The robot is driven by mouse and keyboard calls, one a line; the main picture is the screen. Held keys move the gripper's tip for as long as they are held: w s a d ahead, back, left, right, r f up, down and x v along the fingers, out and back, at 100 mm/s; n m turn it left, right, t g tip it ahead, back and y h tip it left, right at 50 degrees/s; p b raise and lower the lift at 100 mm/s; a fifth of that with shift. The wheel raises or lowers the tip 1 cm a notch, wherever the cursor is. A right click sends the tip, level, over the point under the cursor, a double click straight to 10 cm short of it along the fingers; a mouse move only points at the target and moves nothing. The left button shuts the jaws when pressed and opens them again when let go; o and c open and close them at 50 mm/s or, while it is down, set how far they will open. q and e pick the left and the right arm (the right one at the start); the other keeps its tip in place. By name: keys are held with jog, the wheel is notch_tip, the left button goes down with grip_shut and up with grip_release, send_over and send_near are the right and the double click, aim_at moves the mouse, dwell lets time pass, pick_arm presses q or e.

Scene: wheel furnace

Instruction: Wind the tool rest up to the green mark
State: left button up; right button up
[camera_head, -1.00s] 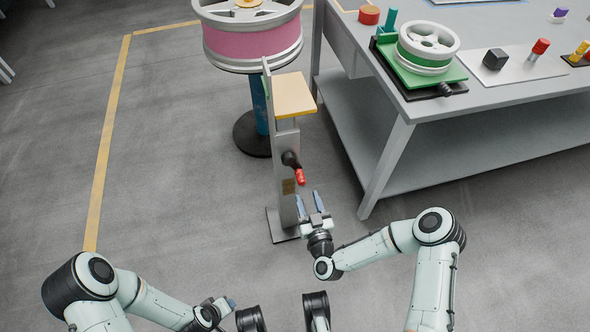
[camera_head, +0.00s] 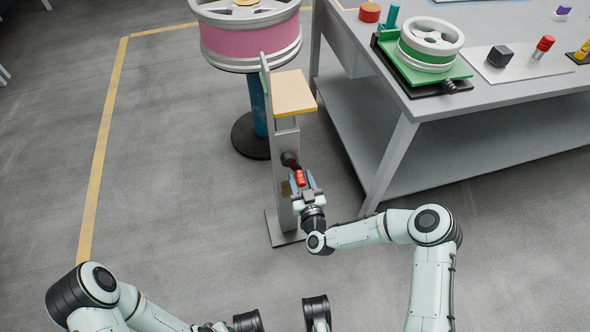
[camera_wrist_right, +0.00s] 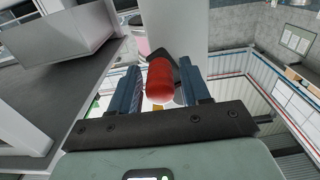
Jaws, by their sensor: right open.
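The tool rest stand is a grey post (camera_head: 285,165) on a flat base plate, with a yellow-topped rest (camera_head: 292,93) at its upper part. A black crank with a red handle (camera_head: 300,178) sticks out of the post's front. A green strip (camera_head: 264,84) shows at the post's top left edge. My right gripper (camera_head: 306,181) is open, with its fingers on either side of the red handle. In the right wrist view the red handle (camera_wrist_right: 160,80) lies between the two blue-grey fingers, with gaps beside it. My left gripper is out of view; only its arm shows at the lower left.
A pink-banded wheel (camera_head: 250,40) stands on a pedestal behind the post. A grey workbench (camera_head: 420,105) on the right holds a green-banded wheel (camera_head: 428,50), a red-topped tool (camera_head: 543,46) and a black block (camera_head: 499,56). The floor on the left is clear.

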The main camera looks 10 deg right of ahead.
grip_shut()
jog(key=shift+d+r+p, duration=1.05)
jog(key=shift+d+r, duration=0.2)
jog(key=shift+r, duration=0.1)
jog(key=r+p, duration=0.2)
jog(key=r, duration=0.1)
jog(key=shift+d+r, duration=0.25)
jog(key=shift+d, duration=0.1)
